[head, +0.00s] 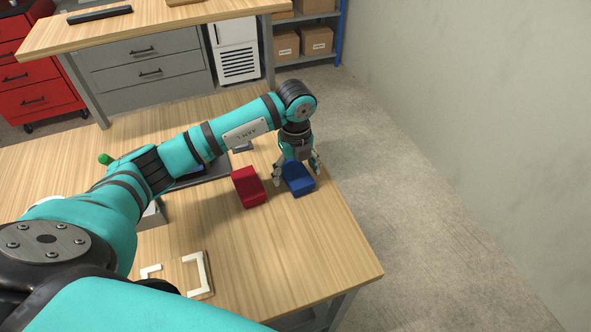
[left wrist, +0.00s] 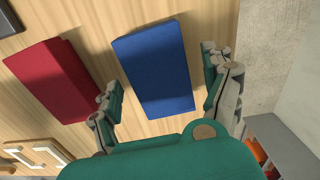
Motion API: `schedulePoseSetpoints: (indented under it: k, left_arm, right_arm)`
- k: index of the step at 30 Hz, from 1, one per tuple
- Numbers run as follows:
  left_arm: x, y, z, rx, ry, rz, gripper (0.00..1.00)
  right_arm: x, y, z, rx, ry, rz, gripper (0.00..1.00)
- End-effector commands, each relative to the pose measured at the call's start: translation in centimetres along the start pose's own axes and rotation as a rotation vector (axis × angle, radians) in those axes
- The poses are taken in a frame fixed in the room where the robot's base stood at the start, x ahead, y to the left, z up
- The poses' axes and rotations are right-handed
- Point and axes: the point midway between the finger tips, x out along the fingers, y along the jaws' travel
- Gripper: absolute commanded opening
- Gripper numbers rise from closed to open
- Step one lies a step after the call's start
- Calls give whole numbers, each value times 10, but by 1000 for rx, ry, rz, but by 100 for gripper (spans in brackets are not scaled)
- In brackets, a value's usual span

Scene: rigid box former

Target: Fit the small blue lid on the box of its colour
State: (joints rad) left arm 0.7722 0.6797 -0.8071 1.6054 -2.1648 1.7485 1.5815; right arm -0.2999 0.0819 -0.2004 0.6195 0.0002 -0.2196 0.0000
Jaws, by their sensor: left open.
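A blue block-like piece (head: 299,184) lies on the wooden table near its right edge; I cannot tell whether it is the lid, the box or both together. My left gripper (head: 297,173) is open directly above it, pointing down, with one finger on each side. In the left wrist view the blue piece (left wrist: 153,68) lies between the spread fingers of the gripper (left wrist: 160,82), and no grip on it shows. The gripper hides part of the blue piece in the head view. My right gripper is not in view.
A red block-like piece (head: 249,187) lies just left of the blue one. A dark flat tray (head: 205,173) is partly behind my arm. A wooden board with white corner pieces (head: 196,275) lies at the front. The table's front right (head: 300,245) is clear.

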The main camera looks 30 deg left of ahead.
Motion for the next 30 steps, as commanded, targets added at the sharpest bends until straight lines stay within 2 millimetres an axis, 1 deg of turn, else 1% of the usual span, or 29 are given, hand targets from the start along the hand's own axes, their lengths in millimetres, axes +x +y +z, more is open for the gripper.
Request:
schedulePoseSetpoints:
  k: [2,5,8,15,19,21,24,30]
  left_arm:
    - [-3,0,0,0,0,-1,83]
    - [-14,-1,1,1,-1,-3,83]
    - [-32,-1,1,1,-3,-4,83]
    - [-84,-1,1,0,-2,-4,83]
    - [-104,-1,0,1,-1,-3,83]
    - [-112,-1,0,1,-1,-2,83]
    - [-118,0,0,0,-1,-1,83]
    - [-120,0,0,0,0,0,83]
  right_arm:
    - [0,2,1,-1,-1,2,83]
    - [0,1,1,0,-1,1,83]
    - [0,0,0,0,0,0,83]
    - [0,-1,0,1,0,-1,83]
    - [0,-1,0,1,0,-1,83]
    - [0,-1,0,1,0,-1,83]
    - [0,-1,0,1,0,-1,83]
    - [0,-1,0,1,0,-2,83]
